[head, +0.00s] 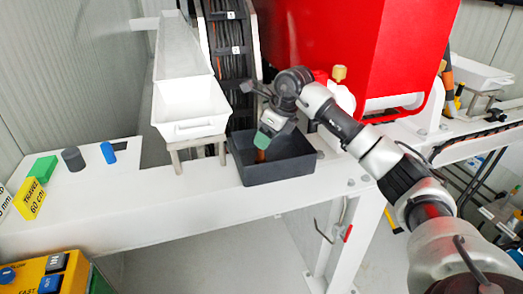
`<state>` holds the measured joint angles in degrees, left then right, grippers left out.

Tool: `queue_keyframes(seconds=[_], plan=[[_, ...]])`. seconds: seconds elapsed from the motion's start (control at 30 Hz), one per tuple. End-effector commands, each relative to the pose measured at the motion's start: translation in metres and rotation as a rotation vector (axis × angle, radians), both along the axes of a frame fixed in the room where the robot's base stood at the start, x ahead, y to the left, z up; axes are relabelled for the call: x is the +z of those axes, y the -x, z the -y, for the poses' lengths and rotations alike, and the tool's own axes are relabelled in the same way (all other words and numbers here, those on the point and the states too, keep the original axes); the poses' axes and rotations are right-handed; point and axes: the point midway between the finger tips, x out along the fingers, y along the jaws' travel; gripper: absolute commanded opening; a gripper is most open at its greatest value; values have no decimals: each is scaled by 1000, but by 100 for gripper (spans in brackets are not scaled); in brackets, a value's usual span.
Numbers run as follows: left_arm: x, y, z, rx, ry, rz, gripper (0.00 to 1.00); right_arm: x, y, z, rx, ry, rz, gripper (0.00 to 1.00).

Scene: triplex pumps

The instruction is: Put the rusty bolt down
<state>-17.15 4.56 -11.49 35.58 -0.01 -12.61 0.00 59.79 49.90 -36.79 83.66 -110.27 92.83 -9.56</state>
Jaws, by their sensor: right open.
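The rusty bolt (260,155) is a small orange-brown piece, seen just below my right gripper's fingertips inside a dark grey open tray (284,171). The gripper partly hides it, and I cannot tell whether it touches the tray floor. My right gripper (262,141), with greenish fingertips, points down over the left part of the tray. Its jaws are open right at the bolt's upper end. My left gripper is not in view.
A white bin (190,129) on a stand is left of the tray. A green block (42,168), a grey cylinder (73,159) and a blue cylinder (108,152) stand on the white bench (130,215). A red machine housing (345,45) rises behind my right arm.

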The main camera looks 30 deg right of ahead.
Motion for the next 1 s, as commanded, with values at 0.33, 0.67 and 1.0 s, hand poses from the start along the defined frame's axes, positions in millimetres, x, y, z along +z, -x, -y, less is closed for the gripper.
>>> queue_keyframes(seconds=[0.33,0.67,1.0], plan=[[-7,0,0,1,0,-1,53,42,15,9,0,0,1,60],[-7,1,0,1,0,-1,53,44,16,9,0,0,0,60],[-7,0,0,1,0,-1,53,44,16,9,-1,0,0,60]])
